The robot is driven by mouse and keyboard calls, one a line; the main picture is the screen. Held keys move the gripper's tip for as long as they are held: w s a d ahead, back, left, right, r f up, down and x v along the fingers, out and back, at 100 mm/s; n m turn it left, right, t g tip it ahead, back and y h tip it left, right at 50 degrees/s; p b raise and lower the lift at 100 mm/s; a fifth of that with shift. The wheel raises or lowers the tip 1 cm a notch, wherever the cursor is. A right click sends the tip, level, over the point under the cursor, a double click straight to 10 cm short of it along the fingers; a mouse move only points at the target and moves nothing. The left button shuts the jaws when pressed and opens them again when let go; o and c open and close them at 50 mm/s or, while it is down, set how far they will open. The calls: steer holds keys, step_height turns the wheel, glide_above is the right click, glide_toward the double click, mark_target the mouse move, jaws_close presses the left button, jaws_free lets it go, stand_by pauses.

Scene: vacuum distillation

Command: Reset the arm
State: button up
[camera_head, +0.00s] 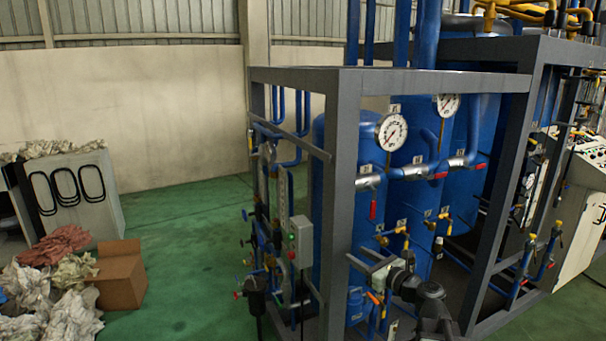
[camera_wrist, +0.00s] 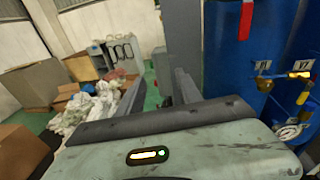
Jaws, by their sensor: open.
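My gripper (camera_wrist: 158,88) shows in the wrist view, its two dark grey fingers spread apart with nothing between them. The pale green gripper body with a lit yellow indicator fills the bottom of that view. In the head view, my arm (camera_head: 432,305) is at the lower centre, in front of the grey frame.
A grey frame (camera_head: 343,180) holds blue tanks (camera_head: 405,215), gauges (camera_head: 391,132) and valves close to my arm. A cardboard box (camera_head: 118,277) and cloth heaps (camera_head: 70,275) lie left. Green floor (camera_head: 185,250) between is clear.

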steer(key=s+a+f+n+g+h+b, duration=0.1)
steer(key=s+a+f+n+g+b, duration=0.1)
steer(key=s+a+f+n+g, duration=0.55)
steer(key=s+a+f+n+g+h+b, duration=0.1)
steer(key=s+a+f+n+g+h, duration=0.2)
steer(key=f+n, duration=0.7)
steer(key=s+d+f+n+g+h, duration=0.3)
steer(key=s+d+f+n+h, duration=0.2)
steer(key=s+d+f+n, duration=0.3)
steer(key=s+d+n, duration=0.1)
steer(key=d+n, duration=0.1)
steer(key=n, duration=0.1)
steer(key=shift+s+d+f+g+h, duration=0.15)
steer(key=shift+s+d+g+h, duration=0.15)
steer(key=shift+d+g, duration=0.05)
